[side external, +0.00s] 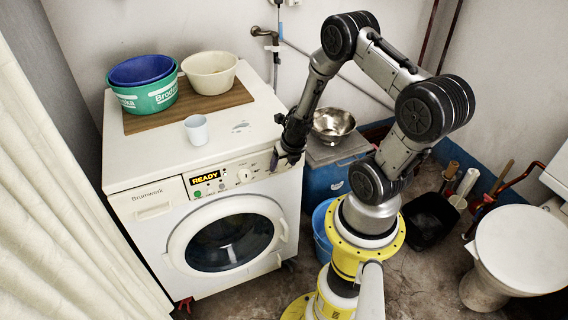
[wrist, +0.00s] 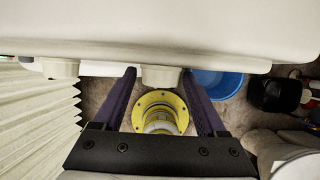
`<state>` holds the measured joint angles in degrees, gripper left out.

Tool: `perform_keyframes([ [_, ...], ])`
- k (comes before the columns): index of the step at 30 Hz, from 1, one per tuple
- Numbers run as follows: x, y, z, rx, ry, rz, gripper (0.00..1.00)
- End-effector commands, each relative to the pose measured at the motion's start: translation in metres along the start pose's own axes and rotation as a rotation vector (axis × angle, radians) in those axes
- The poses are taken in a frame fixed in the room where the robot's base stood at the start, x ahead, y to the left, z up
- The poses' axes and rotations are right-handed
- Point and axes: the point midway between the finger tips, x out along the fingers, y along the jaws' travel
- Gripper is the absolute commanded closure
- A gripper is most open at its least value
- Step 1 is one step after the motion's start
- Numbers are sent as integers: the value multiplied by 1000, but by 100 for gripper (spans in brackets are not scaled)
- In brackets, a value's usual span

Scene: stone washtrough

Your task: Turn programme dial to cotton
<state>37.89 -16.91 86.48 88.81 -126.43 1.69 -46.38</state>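The white washing machine (side external: 160,240) has a front panel with a lit display (side external: 205,177) reading READY. A round pale dial (side external: 245,175) sits right of the display. My gripper (side external: 280,160) is at the panel's right end and hides what is there. In the wrist view two pale knobs stick out from the panel, a left knob (wrist: 61,69) and a right knob (wrist: 162,77). My gripper (wrist: 160,74) is open, its fingertips on either side of the right knob, with the right finger very close to it. Dial markings are too small to read, so I cannot tell which is the programme dial.
On the machine top are a brown board (side external: 190,108) with green and cream basins (side external: 210,73), and a pale cup (side external: 196,130). A metal bowl (side external: 333,123) stands on a blue unit to the right. A blue bucket (side external: 322,228) is below; a curtain (side external: 60,200) hangs left.

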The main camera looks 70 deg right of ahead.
Motion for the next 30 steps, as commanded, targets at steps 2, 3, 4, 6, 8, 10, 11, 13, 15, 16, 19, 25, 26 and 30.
perform_keyframes([
  [2, 0, 0, 0, -1, 0, 0, 14],
  [3, 0, 0, 0, -1, 1, 0, 14],
  [4, 0, 0, 0, -1, 1, 0, 14],
  [6, 0, 0, -1, -1, 1, 0, 14],
  [8, 0, 0, -1, -1, 1, -1, 14],
  [10, 0, 0, -1, -1, 1, -1, 14],
  [11, -1, 0, -1, -1, 2, -1, 14],
  [13, -3, 0, -1, -1, 1, -1, 14],
  [15, -9, 0, 0, -2, 0, 0, 14],
  [16, -11, 0, 0, -2, 0, 0, 14],
  [19, -24, 0, 0, -1, 0, 0, 14],
  [25, -52, 0, 0, -1, 0, 0, 14],
  [26, -56, 0, 0, -1, 0, 0, 14],
  [30, -73, 0, 0, -1, 0, 0, 14],
])
